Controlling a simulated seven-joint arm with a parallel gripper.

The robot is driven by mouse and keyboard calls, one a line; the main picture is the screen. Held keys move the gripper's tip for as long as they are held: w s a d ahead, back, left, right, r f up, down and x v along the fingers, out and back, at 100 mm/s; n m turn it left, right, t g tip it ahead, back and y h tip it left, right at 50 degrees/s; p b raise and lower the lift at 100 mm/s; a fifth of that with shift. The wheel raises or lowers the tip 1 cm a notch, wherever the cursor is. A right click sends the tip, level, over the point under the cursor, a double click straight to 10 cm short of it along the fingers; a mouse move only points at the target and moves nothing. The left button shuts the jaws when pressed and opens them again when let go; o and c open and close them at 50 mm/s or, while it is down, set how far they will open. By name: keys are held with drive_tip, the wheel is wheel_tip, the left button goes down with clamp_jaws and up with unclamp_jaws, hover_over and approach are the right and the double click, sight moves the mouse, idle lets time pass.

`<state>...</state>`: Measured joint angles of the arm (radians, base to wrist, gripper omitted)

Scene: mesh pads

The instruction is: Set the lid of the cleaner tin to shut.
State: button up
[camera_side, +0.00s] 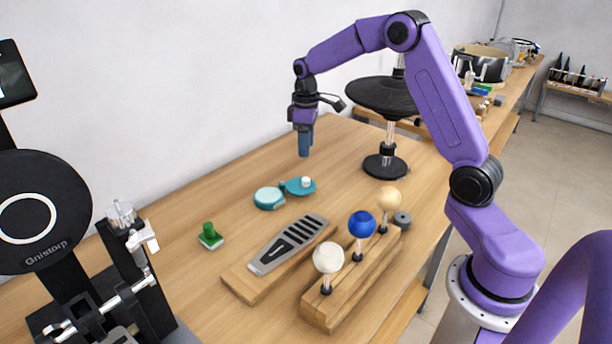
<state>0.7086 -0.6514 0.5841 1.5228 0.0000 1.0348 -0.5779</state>
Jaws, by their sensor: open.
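The cleaner tin (268,198) is a small round teal tin with a pale top surface, on the wooden table left of centre. Its teal lid (300,187) lies folded out to the right of the tin, joined or touching at its edge, with a small white knob (306,182) on it. The lid stands open, flat or nearly flat on the table. My gripper (305,153) points down above the table, behind the lid and apart from it. It is open, and I see nothing held between the fingers.
A green-handled pad (210,236) sits left of the tin. A slotted grey rest on a wooden block (290,243) and a rack with white, blue and tan balls (361,226) stand in front. A black round stand (385,165) is to the right. A black machine (45,225) fills the left.

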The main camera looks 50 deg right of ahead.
sight(306, 179)
wheel_tip(306, 179, down, 11)
drive_tip(key=shift+r, duration=0.15)
idle(0.4)
clamp_jaws()
